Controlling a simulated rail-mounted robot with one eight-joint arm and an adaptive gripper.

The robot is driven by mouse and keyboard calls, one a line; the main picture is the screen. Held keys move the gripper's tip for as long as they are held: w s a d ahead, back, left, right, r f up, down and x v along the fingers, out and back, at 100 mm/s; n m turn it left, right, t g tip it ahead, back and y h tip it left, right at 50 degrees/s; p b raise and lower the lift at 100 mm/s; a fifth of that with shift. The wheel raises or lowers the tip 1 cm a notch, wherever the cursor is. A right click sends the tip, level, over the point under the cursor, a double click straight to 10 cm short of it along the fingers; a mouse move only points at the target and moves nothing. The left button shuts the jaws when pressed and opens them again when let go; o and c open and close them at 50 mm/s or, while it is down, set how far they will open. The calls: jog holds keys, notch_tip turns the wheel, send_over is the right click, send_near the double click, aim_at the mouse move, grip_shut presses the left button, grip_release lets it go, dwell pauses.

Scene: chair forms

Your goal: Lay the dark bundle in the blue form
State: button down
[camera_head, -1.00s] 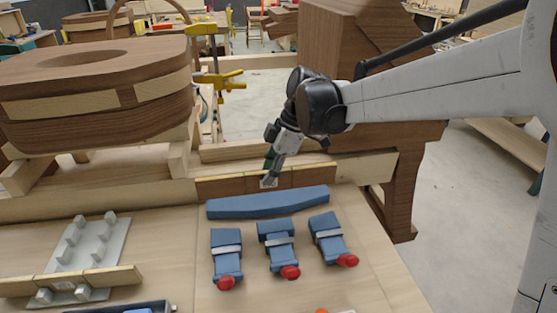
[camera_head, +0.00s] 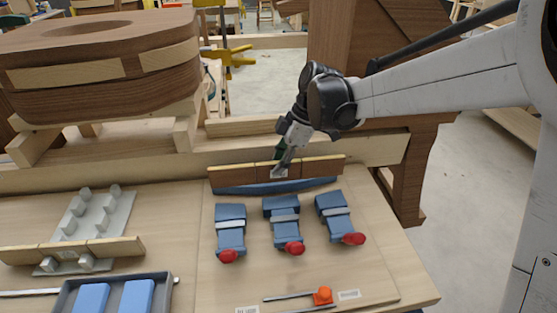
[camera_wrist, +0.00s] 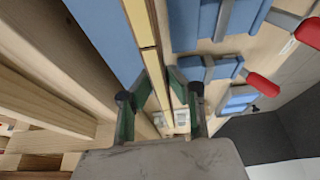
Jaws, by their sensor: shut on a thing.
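The dark bundle (camera_head: 240,176), brown strips with pale top edges, is upright on edge between the fingers of my gripper (camera_head: 279,171). The blue form (camera_head: 262,188) is a long curved block behind the clamps; the bundle hides its upper part in the head view. In the wrist view my gripper (camera_wrist: 158,105) is shut on the bundle (camera_wrist: 149,55), and the blue form (camera_wrist: 108,35) shows along the bundle's left side. The bundle is over or close by the form; I cannot tell whether they touch.
Three blue clamps with red knobs (camera_head: 231,232) (camera_head: 285,224) (camera_head: 338,218) stand in front of the form. A timber beam (camera_head: 180,172) runs behind it. At left are a grey pegged jig (camera_head: 118,208) with a paler strip (camera_head: 75,250) and a tray (camera_head: 163,282) with blue blocks.

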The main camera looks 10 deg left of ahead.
aim_at(281, 180)
jog(key=shift+f+b, duration=2.45)
jog(key=shift+f, duration=0.95)
jog(key=shift+f, duration=0.3)
jog(key=c, duration=1.6)
grip_release()
jog(key=shift+c, duration=0.2)
